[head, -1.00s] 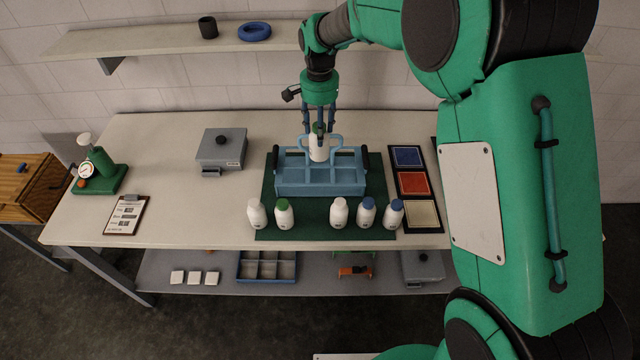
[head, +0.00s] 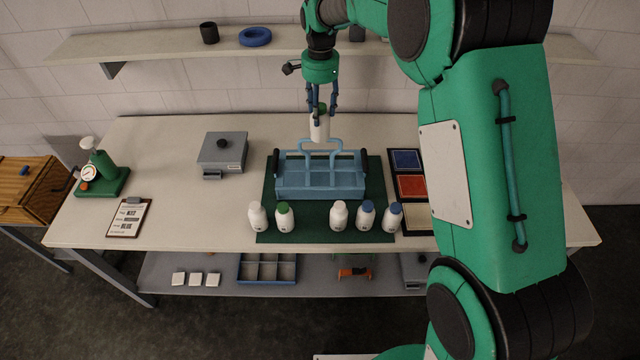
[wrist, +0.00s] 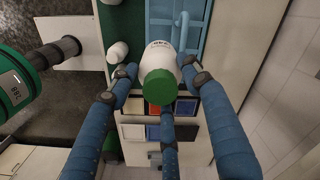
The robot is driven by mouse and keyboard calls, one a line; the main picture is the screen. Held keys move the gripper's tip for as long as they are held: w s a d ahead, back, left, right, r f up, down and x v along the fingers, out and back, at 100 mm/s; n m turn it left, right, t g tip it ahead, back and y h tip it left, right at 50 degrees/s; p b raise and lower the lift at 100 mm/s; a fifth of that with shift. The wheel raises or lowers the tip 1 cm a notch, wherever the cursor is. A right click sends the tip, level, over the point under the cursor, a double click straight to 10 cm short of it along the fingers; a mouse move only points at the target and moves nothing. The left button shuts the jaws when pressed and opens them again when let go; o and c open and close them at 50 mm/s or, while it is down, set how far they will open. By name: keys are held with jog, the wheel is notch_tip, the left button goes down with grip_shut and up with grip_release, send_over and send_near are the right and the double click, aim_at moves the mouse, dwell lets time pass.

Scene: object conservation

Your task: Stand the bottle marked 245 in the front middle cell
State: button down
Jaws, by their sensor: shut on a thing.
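My gripper (head: 321,108) is shut on a white bottle with a green cap (head: 320,127), held upright above the back of the blue crate. In the wrist view the green-capped bottle (wrist: 160,75) sits between my fingers; the marking on its body is too small to read surely. The blue crate (head: 320,190) stands on a green mat (head: 300,232), has a raised handle, and its visible cells look empty. In front of it stand a white-capped bottle (head: 257,216), a green-capped bottle (head: 285,216), another white-capped bottle (head: 338,214) and two blue-capped bottles (head: 365,215) (head: 392,217).
A grey lidded box (head: 222,153), a clipboard (head: 129,217) and a green device with a gauge (head: 103,175) stand at the left. Blue, red and cream trays (head: 411,186) lie right of the mat. A wall shelf (head: 170,44) runs behind. The table between box and mat is clear.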

notch_tip(320, 180, down, 24)
jog(key=p, duration=0.2)
jog(key=shift+r, duration=0.2)
dwell(0.3)
jog(key=shift+f+p, duration=0.5)
jog(key=shift+f, duration=1.6)
jog(key=shift+f, duration=0.15)
jog(key=c, duration=1.1)
grip_release()
notch_tip(320, 180, up, 12)
jog(key=shift+r+b, duration=0.15)
jog(key=shift+b, duration=0.75)
